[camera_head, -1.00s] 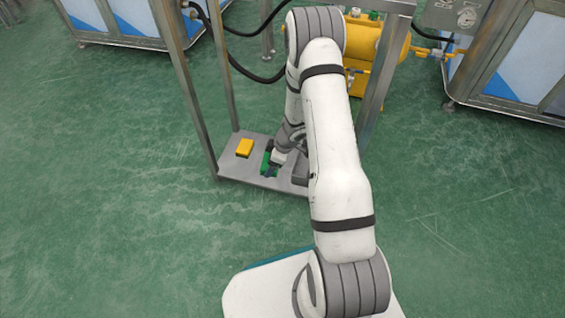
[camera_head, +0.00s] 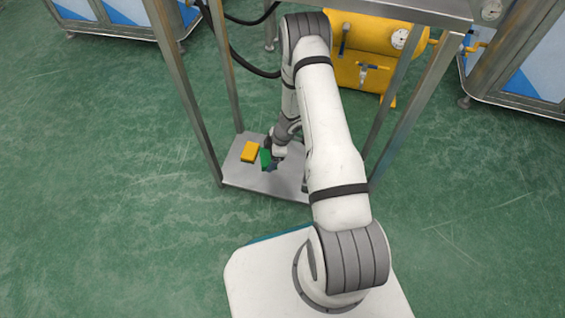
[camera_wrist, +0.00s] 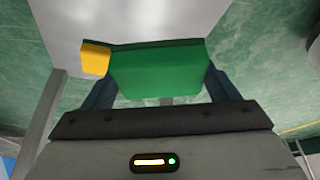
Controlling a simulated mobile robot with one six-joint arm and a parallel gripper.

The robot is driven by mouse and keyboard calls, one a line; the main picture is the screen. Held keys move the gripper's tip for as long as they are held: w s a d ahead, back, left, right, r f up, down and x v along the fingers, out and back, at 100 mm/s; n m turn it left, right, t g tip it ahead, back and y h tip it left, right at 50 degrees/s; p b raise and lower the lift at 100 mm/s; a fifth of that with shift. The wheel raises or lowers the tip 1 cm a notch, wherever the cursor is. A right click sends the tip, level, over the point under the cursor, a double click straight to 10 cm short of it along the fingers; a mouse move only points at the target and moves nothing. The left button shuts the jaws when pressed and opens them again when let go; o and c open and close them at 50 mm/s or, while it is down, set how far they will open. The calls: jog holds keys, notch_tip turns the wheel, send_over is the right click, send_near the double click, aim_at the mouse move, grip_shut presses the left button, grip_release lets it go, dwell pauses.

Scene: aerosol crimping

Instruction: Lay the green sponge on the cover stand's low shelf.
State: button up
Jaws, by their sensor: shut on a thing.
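The green sponge (camera_wrist: 160,72) sits between the two fingers of my gripper (camera_wrist: 160,92), which is shut on it. In the head view the green sponge (camera_head: 266,158) shows as a small green patch over the stand's low shelf (camera_head: 235,175), just right of a yellow block. My gripper (camera_head: 270,164) is low at the shelf, partly hidden by my arm. I cannot tell whether the sponge touches the shelf. The cover stand (camera_head: 183,90) is a metal frame with upright posts and a plate on top.
The yellow block (camera_head: 250,151) lies on the shelf's left part, close beside the sponge; it also shows in the wrist view (camera_wrist: 95,58). Posts rise at the shelf's corners around my arm. A yellow tank (camera_head: 365,50) with a gauge stands behind. Dark hoses hang at the back.

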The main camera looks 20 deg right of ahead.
jog(key=f+b, duration=0.1)
jog(key=f, duration=0.2)
jog(key=f+b, duration=0.1)
jog(key=f, duration=0.2)
jog(key=f+b, duration=0.1)
jog(key=f, duration=0.1)
jog(key=shift+d+f, duration=0.3)
jog(key=shift+f, duration=0.1)
jog(key=shift+f, duration=0.1)
jog(key=o, duration=0.9)
jog(key=p+v, duration=0.4)
jog(key=v, duration=0.8)
jog(key=shift+a+p, duration=0.1)
jog(key=shift+p, duration=0.25)
